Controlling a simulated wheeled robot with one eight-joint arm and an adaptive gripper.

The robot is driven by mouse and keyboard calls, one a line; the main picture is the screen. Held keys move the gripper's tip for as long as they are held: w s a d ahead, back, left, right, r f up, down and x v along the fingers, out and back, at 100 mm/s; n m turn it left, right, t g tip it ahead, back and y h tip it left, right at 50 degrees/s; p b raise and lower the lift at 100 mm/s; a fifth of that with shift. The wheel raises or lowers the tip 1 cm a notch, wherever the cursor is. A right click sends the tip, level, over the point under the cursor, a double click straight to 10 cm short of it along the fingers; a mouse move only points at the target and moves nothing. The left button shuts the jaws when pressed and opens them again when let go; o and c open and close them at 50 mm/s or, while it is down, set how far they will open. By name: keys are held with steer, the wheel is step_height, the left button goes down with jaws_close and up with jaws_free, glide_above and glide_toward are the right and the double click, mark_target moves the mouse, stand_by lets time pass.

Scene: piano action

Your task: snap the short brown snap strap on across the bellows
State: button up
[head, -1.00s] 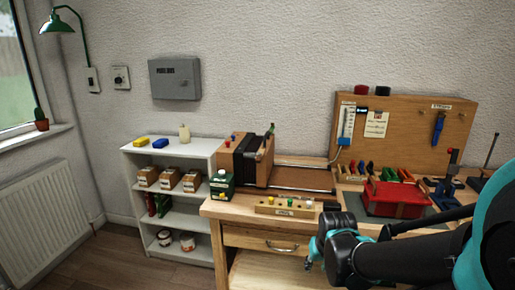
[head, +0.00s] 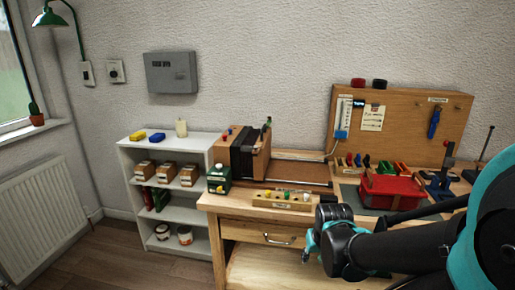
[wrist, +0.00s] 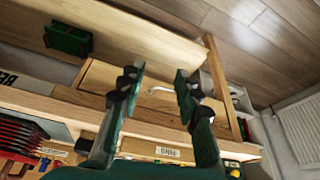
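The black pleated bellows (head: 243,152) sits between wooden boards of a box at the left end of the workbench (head: 222,203). I cannot make out the short brown snap strap in either view. My gripper (wrist: 157,82) is open and empty, its two fingers apart above the bench's drawer front. In the head view my gripper (head: 308,247) is in front of the bench, well to the right of the bellows.
A wooden pin holder (head: 283,201) lies along the bench's front edge. A green bottle-like container (head: 219,179) stands at the left corner. A tool board (head: 400,125) rises behind. A white shelf (head: 200,213) stands left of the bench. The floor in front is clear.

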steer(key=shift+o, duration=0.3)
steer(key=shift+o, duration=0.3)
steer(key=w+a+r+m+t+y, duration=0.1)
steer(key=w+a+r+m+y, duration=0.3)
steer(key=w+m, duration=0.25)
steer(key=w+a+r+m+y, duration=0.4)
steer(key=w+m, duration=0.2)
steer(key=m, duration=0.1)
steer(key=w+d+r+m+t+y, duration=0.2)
steer(key=w+r+m+y, duration=0.2)
steer(key=w+r+m, duration=0.25)
steer(key=w+d+r+m+t+y, duration=0.3)
steer(key=w+r+m, duration=0.25)
steer(key=r, duration=0.25)
steer(key=shift+n, duration=0.35)
steer(key=x, duration=1.7)
steer(key=shift+w+a, duration=0.15)
steer(key=shift+w, duration=0.2)
steer(key=shift+c, duration=0.5)
jaws_close()
